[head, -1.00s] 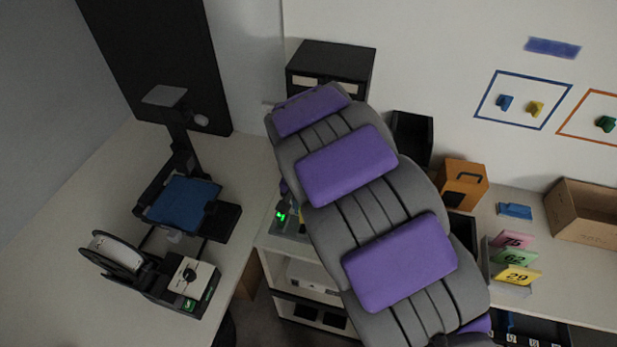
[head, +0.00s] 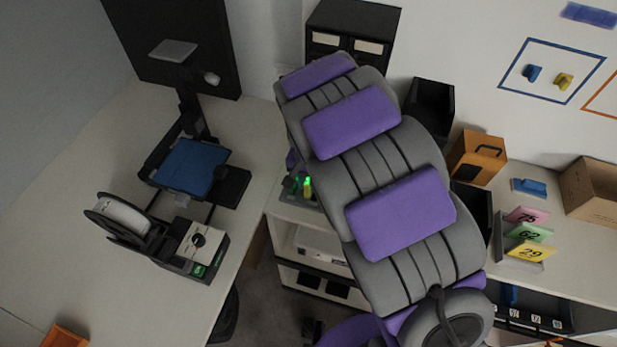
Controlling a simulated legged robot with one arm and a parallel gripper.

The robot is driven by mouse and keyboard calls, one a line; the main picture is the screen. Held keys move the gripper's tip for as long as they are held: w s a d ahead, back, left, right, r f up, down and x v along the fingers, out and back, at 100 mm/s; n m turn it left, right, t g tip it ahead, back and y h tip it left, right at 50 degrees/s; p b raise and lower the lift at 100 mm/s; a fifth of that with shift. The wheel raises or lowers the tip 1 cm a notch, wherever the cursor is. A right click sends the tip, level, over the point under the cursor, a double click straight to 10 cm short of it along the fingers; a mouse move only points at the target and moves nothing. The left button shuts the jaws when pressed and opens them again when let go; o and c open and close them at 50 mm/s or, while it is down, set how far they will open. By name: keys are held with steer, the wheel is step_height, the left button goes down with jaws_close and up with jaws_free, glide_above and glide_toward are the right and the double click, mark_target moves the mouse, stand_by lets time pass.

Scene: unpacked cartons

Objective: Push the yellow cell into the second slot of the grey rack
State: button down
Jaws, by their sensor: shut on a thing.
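A small yellow piece (head: 307,191), which may be the yellow cell, shows beside a green light at the left edge of my arm. It is at a dark grey unit (head: 292,193) on the white stand, possibly the grey rack. My arm covers most of this unit, so its slots cannot be made out. I cannot tell whether the yellow piece is in a slot. My gripper is hidden behind my grey and purple arm; only a small purple part shows at the arm's left edge.
A bench at left holds a printer-like machine with a blue plate (head: 188,168) and a white spool (head: 124,215). At right stand an orange box (head: 476,158), numbered cards (head: 528,232), a blue block (head: 529,187) and a carton (head: 592,190). A black drawer unit (head: 352,28) stands behind.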

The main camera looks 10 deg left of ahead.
steer(key=d, duration=0.3)
steer(key=shift+d+r, duration=0.3)
steer(key=shift+d, duration=0.05)
steer(key=shift+a+f, duration=0.15)
steer(key=shift+a, duration=0.7)
steer(key=shift+a+f, duration=0.15)
steer(key=shift+a, duration=0.7)
steer(key=shift+s+d+r, duration=0.1)
steer(key=shift+d+r, duration=0.05)
steer(key=shift+d, duration=0.35)
steer(key=shift+s+d+r, duration=0.1)
steer(key=shift+d, duration=0.4)
steer(key=shift+a+f, duration=0.2)
steer(key=shift+a, duration=0.95)
steer(key=shift+d+r+p, duration=0.15)
steer(key=shift+d, duration=0.85)
steer(key=shift+d+r+p, duration=0.15)
steer(key=shift+d, duration=0.8)
steer(key=shift+a, duration=0.2)
steer(key=shift+a+f, duration=0.1)
steer(key=shift+a, duration=0.3)
